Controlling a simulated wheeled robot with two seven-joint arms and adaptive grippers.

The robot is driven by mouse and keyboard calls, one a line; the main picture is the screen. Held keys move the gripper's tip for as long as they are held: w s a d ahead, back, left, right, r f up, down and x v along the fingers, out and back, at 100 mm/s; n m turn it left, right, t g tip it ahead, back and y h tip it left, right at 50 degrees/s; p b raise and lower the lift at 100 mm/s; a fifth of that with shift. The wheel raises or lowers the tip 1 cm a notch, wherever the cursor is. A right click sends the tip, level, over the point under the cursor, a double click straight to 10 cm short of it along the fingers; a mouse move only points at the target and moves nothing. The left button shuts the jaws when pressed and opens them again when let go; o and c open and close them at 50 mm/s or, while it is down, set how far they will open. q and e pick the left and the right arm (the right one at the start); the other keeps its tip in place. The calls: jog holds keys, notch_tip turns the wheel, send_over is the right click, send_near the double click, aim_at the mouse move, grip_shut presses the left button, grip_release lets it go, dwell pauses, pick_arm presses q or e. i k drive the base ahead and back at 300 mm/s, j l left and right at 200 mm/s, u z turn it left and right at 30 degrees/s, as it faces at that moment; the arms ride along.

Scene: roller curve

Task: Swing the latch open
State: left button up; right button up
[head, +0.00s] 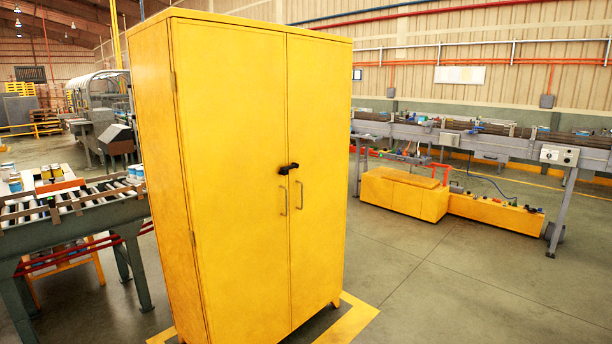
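A tall yellow cabinet (230,170) with two doors stands in the middle of the head view. Both doors are closed. A small black latch (289,169) sits near the seam at about mid-height and lies roughly level across it. A thin vertical handle (284,201) is on the left door just below the latch, and another handle (299,195) is on the right door. Neither of my grippers shows in the head view.
A roller conveyor (70,205) with several cans stands left of the cabinet. A low yellow machine (405,193) and a long conveyor line (480,142) are to the right. Yellow floor marking (350,318) runs around the cabinet's base. The floor at front right is clear.

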aim_at(293, 166)
jog(key=i+j+u, duration=0.15)
jog(key=i, duration=0.35)
jog(key=i+j+z, duration=0.2)
jog(key=i, duration=0.25)
jog(key=i+j+z, duration=0.1)
jog(key=i+z, duration=0.15)
jog(key=i, duration=0.2)
